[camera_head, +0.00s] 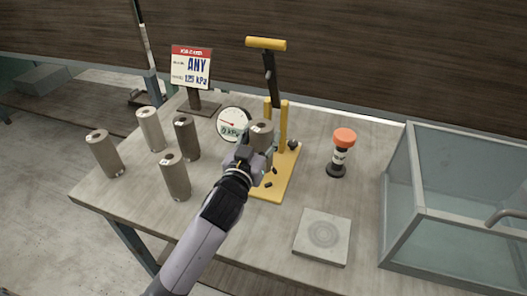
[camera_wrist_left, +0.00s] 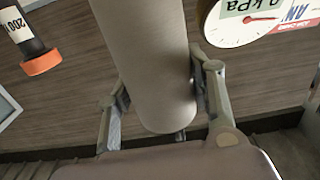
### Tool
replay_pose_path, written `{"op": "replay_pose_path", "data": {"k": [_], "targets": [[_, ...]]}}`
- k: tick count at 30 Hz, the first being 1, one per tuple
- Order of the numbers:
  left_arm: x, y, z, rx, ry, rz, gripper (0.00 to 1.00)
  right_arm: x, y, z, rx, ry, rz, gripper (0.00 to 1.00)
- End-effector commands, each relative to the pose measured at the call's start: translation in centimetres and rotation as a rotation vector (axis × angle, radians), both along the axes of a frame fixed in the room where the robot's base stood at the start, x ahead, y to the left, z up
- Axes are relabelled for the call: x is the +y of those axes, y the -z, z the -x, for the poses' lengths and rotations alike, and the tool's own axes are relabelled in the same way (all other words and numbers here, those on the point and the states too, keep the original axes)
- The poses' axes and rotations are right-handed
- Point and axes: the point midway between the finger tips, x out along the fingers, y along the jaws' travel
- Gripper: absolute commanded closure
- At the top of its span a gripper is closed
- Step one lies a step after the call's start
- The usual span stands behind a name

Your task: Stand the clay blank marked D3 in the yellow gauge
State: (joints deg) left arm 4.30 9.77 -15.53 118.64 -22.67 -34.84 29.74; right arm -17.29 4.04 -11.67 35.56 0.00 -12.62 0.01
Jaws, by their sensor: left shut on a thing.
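My left gripper (camera_head: 252,158) is shut on a grey-brown clay cylinder (camera_head: 262,133) at the yellow gauge. In the left wrist view the gripper's fingers (camera_wrist_left: 160,105) lie on both sides of the cylinder (camera_wrist_left: 150,50). The gauge has a yellow base (camera_head: 284,178), yellow posts (camera_head: 284,125), a raised yellow-handled lever (camera_head: 266,44) and a round dial (camera_head: 233,123) reading 0 kPa. The held cylinder looks upright over the base; the gripper hides its lower end, so I cannot tell whether it touches. I cannot read a D3 mark on it.
Several other clay cylinders stand at the left, including a front one (camera_head: 174,178). A sign (camera_head: 191,67) reads ANY and 125 kPa. An orange-topped tool (camera_head: 341,153), a square grey plate (camera_head: 322,238) and a glass-walled tank (camera_head: 440,215) are at the right.

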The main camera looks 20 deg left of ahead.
Motion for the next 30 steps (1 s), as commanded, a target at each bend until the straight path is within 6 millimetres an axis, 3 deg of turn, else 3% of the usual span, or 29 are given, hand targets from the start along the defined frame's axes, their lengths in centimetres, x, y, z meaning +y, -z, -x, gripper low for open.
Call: {"op": "replay_pose_path", "data": {"k": [9,21,22,30], "targets": [[0.0,3.5,0.0,-0.004,0.0,0.0,1.0,-0.8,0.4,-0.2,-0.002,-0.001,0.01,0.06],[0.0,3.9,0.0,-0.005,0.001,0.001,1.0,-1.1,0.7,-0.2,-0.003,0.001,0.013,0.06],[0.0,4.2,0.0,0.0,0.0,0.001,0.51,-1.1,0.7,-0.2,-0.003,0.001,0.013,0.06],[0.0,4.1,0.0,0.0,0.0,0.0,0.33,-1.0,0.6,-0.2,-0.003,0.001,0.013,0.06]]}}
